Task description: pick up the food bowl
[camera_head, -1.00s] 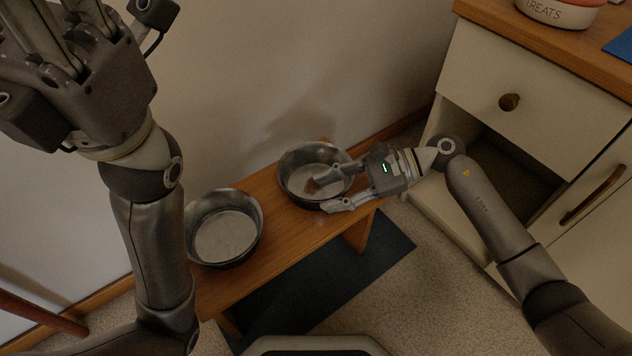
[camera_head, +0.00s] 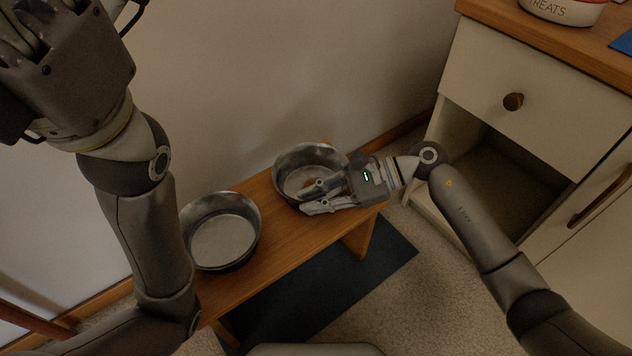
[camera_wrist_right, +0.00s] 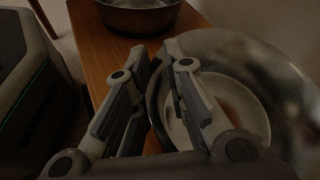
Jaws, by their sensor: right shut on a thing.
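The food bowl (camera_head: 298,161) is a round grey metal bowl with a brown patch of food at its bottom. It stands at the right part of a wooden bench, and also shows in the right wrist view (camera_wrist_right: 248,118). My right gripper (camera_head: 304,198) is shut on the bowl's near wall, one finger inside the bowl and one outside; the fingers (camera_wrist_right: 152,62) straddle the rim in the wrist view. A second metal bowl (camera_head: 222,243), with a pale grey inside, stands to the left. My left gripper (camera_head: 62,60) is raised at the top left, its fingertips cut off.
The wooden bench (camera_head: 278,243) stands along the wall over a dark mat (camera_head: 345,285). A white cabinet (camera_head: 480,75) with an open compartment stands at the right. A treats jar (camera_head: 562,10) sits on its top.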

